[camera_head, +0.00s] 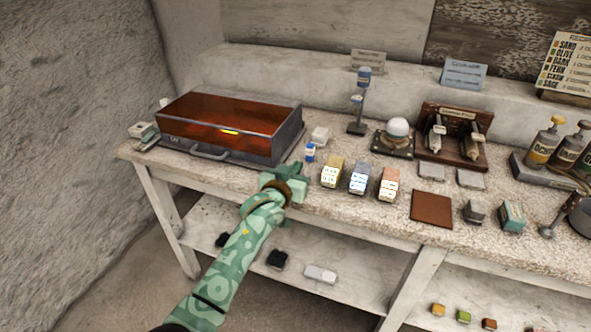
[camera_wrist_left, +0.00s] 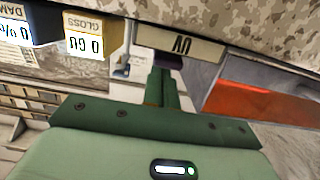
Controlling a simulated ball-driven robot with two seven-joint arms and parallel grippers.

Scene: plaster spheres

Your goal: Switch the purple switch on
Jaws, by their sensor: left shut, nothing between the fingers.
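In the left wrist view a small dark purple piece (camera_wrist_left: 168,61), probably the purple switch, shows just beyond my fingertips, beside a pale label (camera_wrist_left: 180,45) reading UV upside down. My left gripper (camera_wrist_left: 165,82) is shut and empty, with its tips at or very near the purple piece; I cannot tell whether they touch. The switch's position is not clear. In the head view my left gripper (camera_head: 289,181) is at the table's front edge, right of the red-windowed box, and I cannot make out the switch there. My right gripper is not in view.
The red-windowed box (camera_head: 230,125) stands at the table's left. Several small meters, including a yellow one (camera_head: 332,171), a blue one (camera_head: 359,177) and an orange one (camera_head: 389,183), stand right of my gripper. A brown square tile (camera_head: 431,210) lies further right.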

